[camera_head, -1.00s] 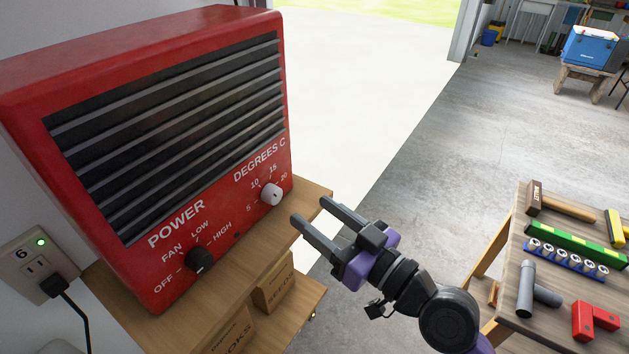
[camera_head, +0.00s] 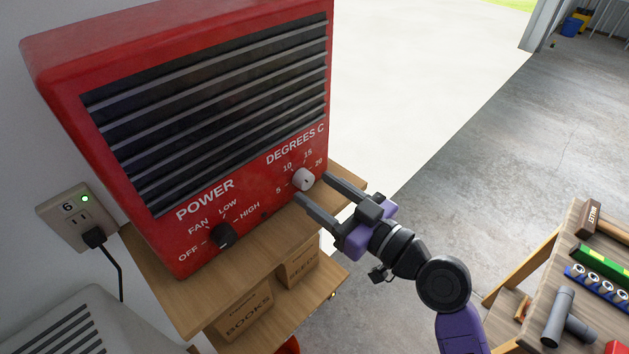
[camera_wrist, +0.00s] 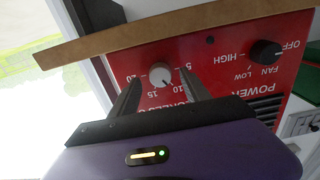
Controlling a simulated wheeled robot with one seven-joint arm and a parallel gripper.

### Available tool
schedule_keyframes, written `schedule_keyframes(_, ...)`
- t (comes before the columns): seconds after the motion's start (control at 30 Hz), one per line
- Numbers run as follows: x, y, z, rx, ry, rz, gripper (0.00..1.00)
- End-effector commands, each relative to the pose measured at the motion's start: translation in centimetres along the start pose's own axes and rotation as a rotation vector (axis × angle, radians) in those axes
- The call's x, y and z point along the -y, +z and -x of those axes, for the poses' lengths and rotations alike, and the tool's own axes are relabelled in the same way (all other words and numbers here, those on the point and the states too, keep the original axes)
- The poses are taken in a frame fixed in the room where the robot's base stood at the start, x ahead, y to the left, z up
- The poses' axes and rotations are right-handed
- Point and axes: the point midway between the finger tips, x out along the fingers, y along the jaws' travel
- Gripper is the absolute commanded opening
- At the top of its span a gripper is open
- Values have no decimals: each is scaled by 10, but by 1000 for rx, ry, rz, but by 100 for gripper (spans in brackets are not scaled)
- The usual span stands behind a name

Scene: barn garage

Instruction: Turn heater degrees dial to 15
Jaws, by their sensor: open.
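The red heater (camera_head: 165,230) stands on a wooden shelf unit. In the wrist view the dial (camera_wrist: 160,75) shows upside down between the fingers, with gaps at both sides. A faint mark shows on it, but I cannot tell exactly which number it points to.
The black power knob (camera_head: 221,235) sits lower left on the heater. The shelf unit (camera_head: 345,180) juts out below the dial and holds cardboard boxes (camera_head: 243,309). A workbench (camera_head: 545,290) with tools stands at the right. Open floor (camera_head: 450,170) lies between.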

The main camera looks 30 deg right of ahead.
Motion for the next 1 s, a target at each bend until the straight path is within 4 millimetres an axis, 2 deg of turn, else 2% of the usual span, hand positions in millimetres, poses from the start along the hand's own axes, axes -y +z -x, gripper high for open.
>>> schedule_keyframes(0.2, 0, -1, -17, -1, 1, 0, 55)
schedule_keyframes(0.47, 0, 0, -19, 0, 1, 0, 55)
schedule_keyframes(0.57, 0, 0, -18, 0, 1, 0, 39)
schedule_keyframes(0.77, 0, 0, -18, 0, 1, 0, 0)
schedule_keyframes(1.0, 0, 0, -18, 0, 1, -14, 0)
